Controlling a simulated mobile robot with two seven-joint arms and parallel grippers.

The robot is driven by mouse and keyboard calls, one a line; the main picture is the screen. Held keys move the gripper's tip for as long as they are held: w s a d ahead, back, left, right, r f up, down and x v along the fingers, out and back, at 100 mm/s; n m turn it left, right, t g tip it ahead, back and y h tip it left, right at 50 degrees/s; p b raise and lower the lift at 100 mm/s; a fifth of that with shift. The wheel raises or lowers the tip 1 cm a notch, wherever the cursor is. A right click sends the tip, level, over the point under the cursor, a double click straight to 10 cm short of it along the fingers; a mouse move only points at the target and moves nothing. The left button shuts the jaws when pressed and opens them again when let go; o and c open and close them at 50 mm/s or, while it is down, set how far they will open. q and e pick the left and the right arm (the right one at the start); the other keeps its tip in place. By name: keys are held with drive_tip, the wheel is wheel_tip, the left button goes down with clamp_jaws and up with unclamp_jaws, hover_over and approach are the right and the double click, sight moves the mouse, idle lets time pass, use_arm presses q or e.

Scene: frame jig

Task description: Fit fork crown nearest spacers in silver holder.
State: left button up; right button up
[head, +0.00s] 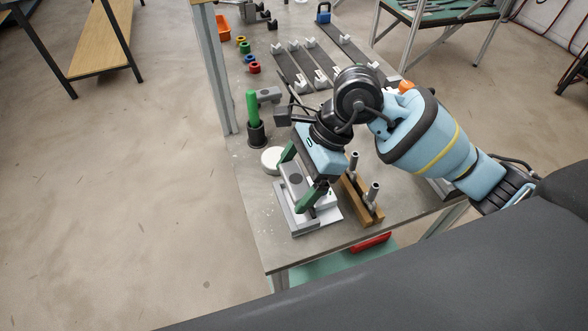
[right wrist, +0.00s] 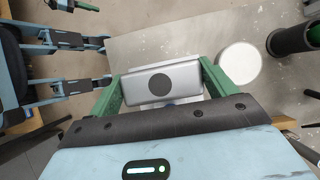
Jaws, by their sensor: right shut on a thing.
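My right gripper (head: 300,178) is shut on a grey block with a dark round spot, which looks like a fork crown (right wrist: 160,85); its green fingers are at the block's two ends. The block is over or in the pale silver holder (head: 291,223) at the table's near end. I cannot tell whether it is seated or held just above. Coloured ring spacers (head: 245,48) lie in a row at the table's left edge.
A grey piece (head: 268,95) lies behind the cup. A wooden stand (head: 362,203) with metal posts is close right. Grey rails (head: 318,62) lie farther back.

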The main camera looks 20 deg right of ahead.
sight(288, 207)
drive_tip(key=shift+f+b, duration=0.9)
drive_tip(key=shift+f, duration=1.2)
use_arm(q)
drive_tip(key=shift+s+d+f+g+b, duration=0.15)
drive_tip(key=shift+s+f, duration=0.3)
drive_tip(key=shift+f, duration=0.3)
drive_tip(key=shift+s+d+f+g+b, duration=0.15)
drive_tip(key=shift+s+f, duration=0.3)
drive_tip(key=shift+f, duration=0.3)
use_arm(e)
drive_tip(key=shift+s+f, duration=0.1)
drive_tip(key=shift+f, duration=0.6)
use_arm(q)
drive_tip(key=shift+a, duration=0.1)
use_arm(e)
drive_tip(key=shift+d+f, duration=0.1)
drive_tip(key=o, duration=0.8)
use_arm(q)
drive_tip(key=shift+s+f, duration=0.1)
drive_tip(key=shift+f, duration=0.05)
use_arm(e)
drive_tip(key=shift+o, duration=0.8)
drive_tip(key=shift+f, duration=0.15)
drive_tip(key=v, duration=0.8)
drive_tip(key=shift+a, duration=0.25)
drive_tip(key=shift+w+d+r, duration=0.2)
drive_tip(key=shift+w+r, duration=0.05)
drive_tip(key=shift+r, duration=0.45)
